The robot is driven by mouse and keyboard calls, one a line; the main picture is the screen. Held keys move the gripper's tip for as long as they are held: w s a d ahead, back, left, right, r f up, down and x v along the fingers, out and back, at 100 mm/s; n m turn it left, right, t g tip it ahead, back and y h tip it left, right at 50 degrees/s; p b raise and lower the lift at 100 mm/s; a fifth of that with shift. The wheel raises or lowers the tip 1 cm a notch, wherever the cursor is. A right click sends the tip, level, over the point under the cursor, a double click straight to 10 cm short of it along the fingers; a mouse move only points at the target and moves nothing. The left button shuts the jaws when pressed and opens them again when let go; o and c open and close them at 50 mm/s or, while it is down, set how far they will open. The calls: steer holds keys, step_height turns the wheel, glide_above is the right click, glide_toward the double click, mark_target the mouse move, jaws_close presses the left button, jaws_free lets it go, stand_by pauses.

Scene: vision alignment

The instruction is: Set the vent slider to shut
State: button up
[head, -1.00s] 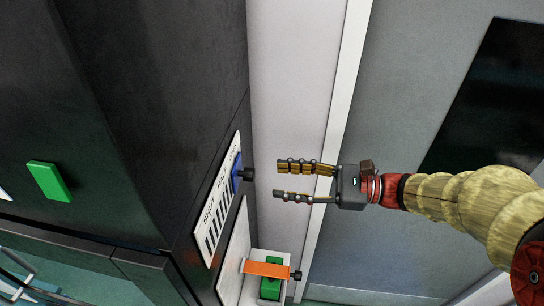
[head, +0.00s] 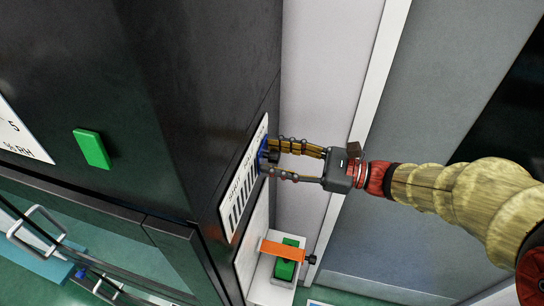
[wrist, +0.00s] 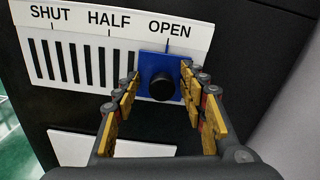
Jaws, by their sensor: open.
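The vent panel (wrist: 88,62) is a white plate with dark slots and the printed marks SHUT, HALF and OPEN; it also shows in the head view (head: 238,205). Its blue slider (wrist: 150,62) stands under OPEN, with a round black knob (wrist: 162,87) on it. My gripper (wrist: 158,78) is open, its yellow-padded fingers on either side of the knob, left and right in the wrist view. In the head view my gripper (head: 268,160) reaches the panel, and its fingers partly hide the slider. I cannot tell whether either finger touches the knob.
Below the panel are an orange bar (head: 283,251) with a black end and a green block (head: 285,270). Another green block (head: 92,149) is on the dark cabinet face (head: 90,70). A second white plate (wrist: 110,146) lies below the vent panel.

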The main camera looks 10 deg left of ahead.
steer(key=shift+c, duration=0.4)
jaws_close()
stand_by(0.5)
